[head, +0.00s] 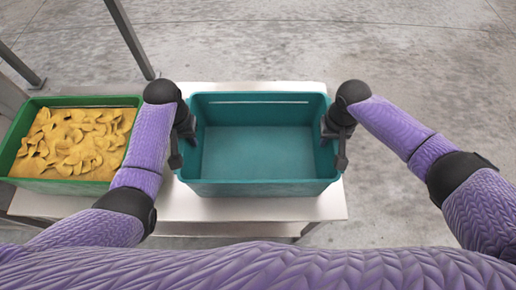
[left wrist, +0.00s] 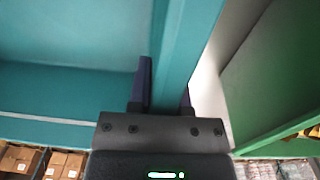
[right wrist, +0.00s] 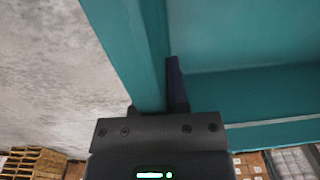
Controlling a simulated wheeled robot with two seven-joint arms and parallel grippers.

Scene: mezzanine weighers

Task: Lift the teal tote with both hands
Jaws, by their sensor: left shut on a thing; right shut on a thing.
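The teal tote (head: 262,188) is an open, empty rectangular box in the middle of the head view, over a white table. My left gripper (head: 187,132) is shut on its left wall, with one finger inside and one outside; the left wrist view shows the teal wall (left wrist: 185,50) between the fingers (left wrist: 165,90). My right gripper (head: 334,132) is shut on the right wall; the right wrist view shows that wall (right wrist: 140,50) beside the inner finger (right wrist: 175,85). Whether the tote's base touches the table cannot be told.
A green crate (head: 60,187) with yellow-brown pieces (head: 75,143) stands close at the left. The white table (head: 250,208) shows in front of and behind the tote. Grey posts (head: 130,40) rise at the back left. The concrete floor (head: 430,60) is clear on the right.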

